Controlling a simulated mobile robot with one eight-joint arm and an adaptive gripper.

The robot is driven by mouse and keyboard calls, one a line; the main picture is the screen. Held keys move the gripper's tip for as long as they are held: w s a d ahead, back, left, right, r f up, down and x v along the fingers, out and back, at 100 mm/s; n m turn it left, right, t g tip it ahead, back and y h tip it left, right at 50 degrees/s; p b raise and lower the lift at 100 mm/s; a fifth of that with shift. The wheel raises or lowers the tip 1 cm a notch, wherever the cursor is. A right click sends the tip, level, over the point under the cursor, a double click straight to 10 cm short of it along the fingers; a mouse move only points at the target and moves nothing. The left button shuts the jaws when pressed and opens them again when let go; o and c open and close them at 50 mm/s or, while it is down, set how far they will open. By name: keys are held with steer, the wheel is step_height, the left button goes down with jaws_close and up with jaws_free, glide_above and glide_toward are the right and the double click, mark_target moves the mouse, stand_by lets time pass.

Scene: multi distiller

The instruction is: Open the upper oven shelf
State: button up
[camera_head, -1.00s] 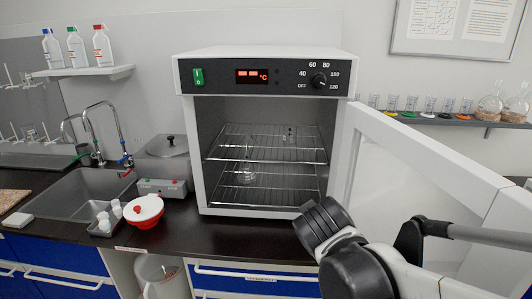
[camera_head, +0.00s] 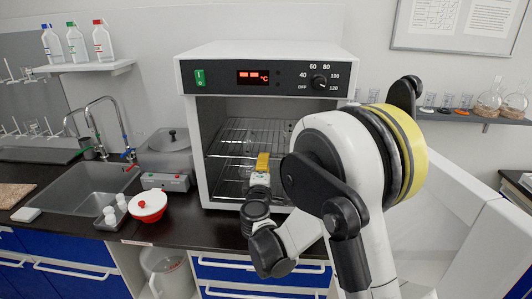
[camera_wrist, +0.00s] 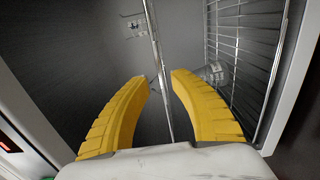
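The oven (camera_head: 188,150) stands on the counter, its white door (camera_head: 455,225) swung open to the right. Its upper shelf (camera_head: 235,138) is a wire rack inside the chamber; my arm hides its right part. In the wrist view the upper shelf (camera_wrist: 158,62) appears nearly edge-on as a thin metal line. My gripper (camera_wrist: 160,76) is open at the chamber front, its two yellow curved fingers apart on either side of the shelf line. I cannot tell whether they touch it. My gripper also shows in the head view (camera_head: 262,163).
The lower wire rack (camera_wrist: 240,60) is to the right in the wrist view, with a glass vessel (camera_wrist: 214,72) by it. A small glass item (camera_wrist: 133,25) is near the upper shelf. A red-and-white bowl (camera_head: 148,206) and a sink (camera_head: 85,195) are left of the oven.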

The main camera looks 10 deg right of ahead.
mark_target(267, 151)
steer(key=b+x, duration=0.1)
steer(key=x, duration=0.7)
jaws_close()
